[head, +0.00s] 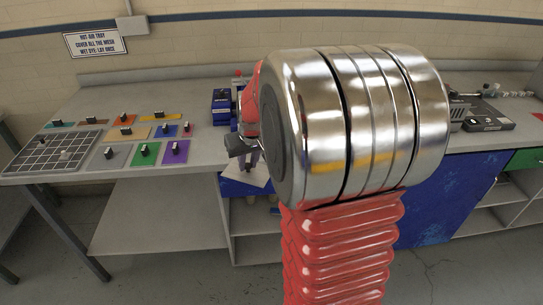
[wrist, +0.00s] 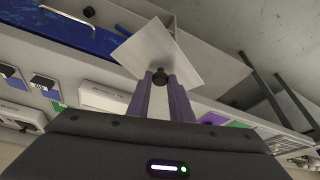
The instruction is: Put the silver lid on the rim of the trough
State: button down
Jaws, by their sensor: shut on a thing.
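My gripper (wrist: 160,77) is shut on the black knob of a flat, pale silver square lid (wrist: 158,48). The lid sits tilted in the wrist view, beyond the fingertips. In the head view the lid (head: 256,176) is partly hidden by my arm and shows in front of the bench's blue lower part. My gripper (head: 243,149) is near the bench's front edge there, dark and small. I cannot pick out the trough for certain; my arm covers much of the middle of the bench.
Several coloured plates with black knobs, such as a purple one (head: 175,151), lie on the bench (head: 200,168) at left, beside a dark gridded panel (head: 50,151). A blue box (head: 221,104) stands near the middle. Dark equipment (head: 488,117) stands at right.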

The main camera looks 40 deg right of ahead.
jog(key=w+a+f+n, duration=0.1)
jog(key=w+a+f, duration=0.2)
jog(key=a, duration=0.8)
jog(key=w+a+f+n+y, duration=0.1)
jog(key=w+a+f+n, duration=0.1)
jog(key=a, duration=1)
notch_tip(320, 180, down, 2)
jog(key=shift+w+f, duration=0.15)
jog(key=shift+w, duration=0.75)
jog(key=shift+a, duration=0.15)
